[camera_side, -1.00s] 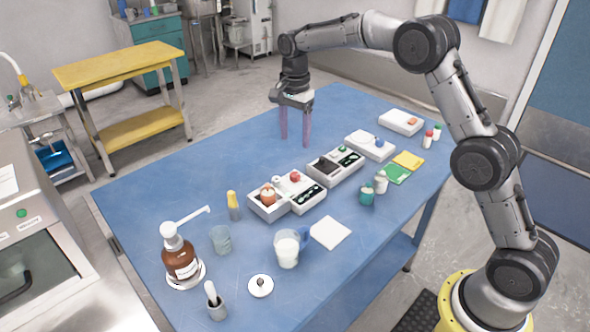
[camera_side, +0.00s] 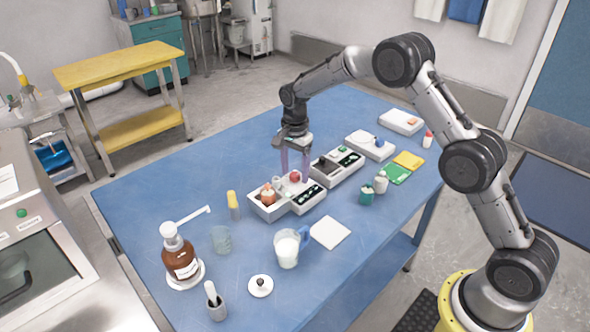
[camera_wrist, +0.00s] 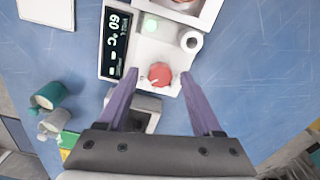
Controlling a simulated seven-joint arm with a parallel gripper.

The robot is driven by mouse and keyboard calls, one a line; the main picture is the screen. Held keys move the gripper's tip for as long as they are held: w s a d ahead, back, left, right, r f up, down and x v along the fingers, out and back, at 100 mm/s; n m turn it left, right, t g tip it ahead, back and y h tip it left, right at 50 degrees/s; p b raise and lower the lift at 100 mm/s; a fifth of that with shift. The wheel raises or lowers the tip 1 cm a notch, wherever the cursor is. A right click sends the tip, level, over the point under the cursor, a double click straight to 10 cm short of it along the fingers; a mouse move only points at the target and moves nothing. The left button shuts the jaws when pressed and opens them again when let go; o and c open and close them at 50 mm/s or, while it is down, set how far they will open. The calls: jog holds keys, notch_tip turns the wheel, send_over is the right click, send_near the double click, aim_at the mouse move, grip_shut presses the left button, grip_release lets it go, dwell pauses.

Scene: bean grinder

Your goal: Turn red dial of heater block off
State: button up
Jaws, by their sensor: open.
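The red dial (camera_side: 295,176) sits on top of the white heater block (camera_side: 310,207) near the middle of the blue table. In the wrist view the dial (camera_wrist: 160,74) has a white mark at its edge. My gripper (camera_wrist: 160,76) is open, pointing down, with one purple finger on each side of the dial. I cannot tell whether either finger touches it. In the side view the fingers partly cover the block's far side.
A white unit with an orange-brown object (camera_side: 268,194) stands directly left of the block. A similar unit with a display (camera_side: 337,167) stands close on the right. A beaker of white liquid (camera_side: 286,248) and a white pad (camera_side: 330,233) are in front. The table's far left is clear.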

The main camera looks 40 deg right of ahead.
grip_shut()
